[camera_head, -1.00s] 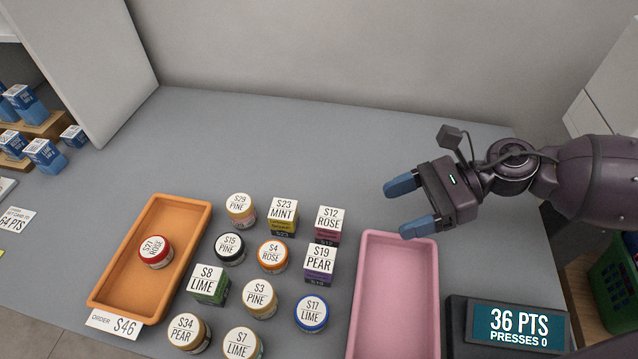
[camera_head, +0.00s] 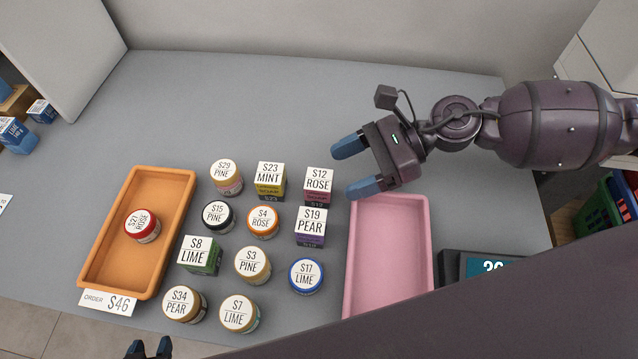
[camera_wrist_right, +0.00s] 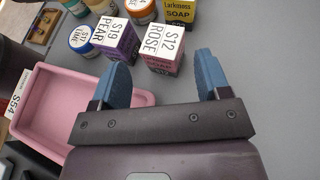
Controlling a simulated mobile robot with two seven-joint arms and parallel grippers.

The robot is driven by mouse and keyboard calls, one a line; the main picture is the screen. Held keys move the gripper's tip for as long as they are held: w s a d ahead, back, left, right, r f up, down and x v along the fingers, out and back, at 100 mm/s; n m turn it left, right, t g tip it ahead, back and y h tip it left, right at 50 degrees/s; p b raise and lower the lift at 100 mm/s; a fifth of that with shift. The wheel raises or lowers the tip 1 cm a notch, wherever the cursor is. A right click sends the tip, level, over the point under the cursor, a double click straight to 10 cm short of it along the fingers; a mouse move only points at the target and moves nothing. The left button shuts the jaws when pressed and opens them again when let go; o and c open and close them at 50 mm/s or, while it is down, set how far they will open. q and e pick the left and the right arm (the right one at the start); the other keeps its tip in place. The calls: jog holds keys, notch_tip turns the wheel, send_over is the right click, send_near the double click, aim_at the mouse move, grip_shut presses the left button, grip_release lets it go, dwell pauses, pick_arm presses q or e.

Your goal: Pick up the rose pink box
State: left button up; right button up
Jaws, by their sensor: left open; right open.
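The rose pink box (camera_head: 317,196), with a white top marked S12 ROSE, stands at the right end of the back row. It also shows in the right wrist view (camera_wrist_right: 163,61), ahead of the gap between the fingers. My right gripper (camera_head: 349,166) is open and empty, with blue fingers pointing left. It is just right of and behind the box, apart from it. It also shows in the right wrist view (camera_wrist_right: 162,72). My left gripper (camera_head: 149,349) only shows its dark tips at the bottom edge, open.
The purple S19 PEAR box (camera_head: 310,239) stands close in front of the rose box, and the yellow S23 MINT box (camera_head: 270,190) to its left. Several jars fill the middle. A pink tray (camera_head: 424,235) is at right, an orange tray (camera_head: 187,180) at left. The counter behind is clear.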

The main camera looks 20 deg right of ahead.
aim_at(321, 179)
jog(key=a, duration=0.3)
jog(key=shift+w+f, duration=0.15)
jog(key=shift+f, duration=0.05)
jog(key=shift+x, duration=0.8)
jog(key=shift+d+f, duration=0.1)
jog(key=shift+c, duration=0.2)
jog(key=c, duration=0.7)
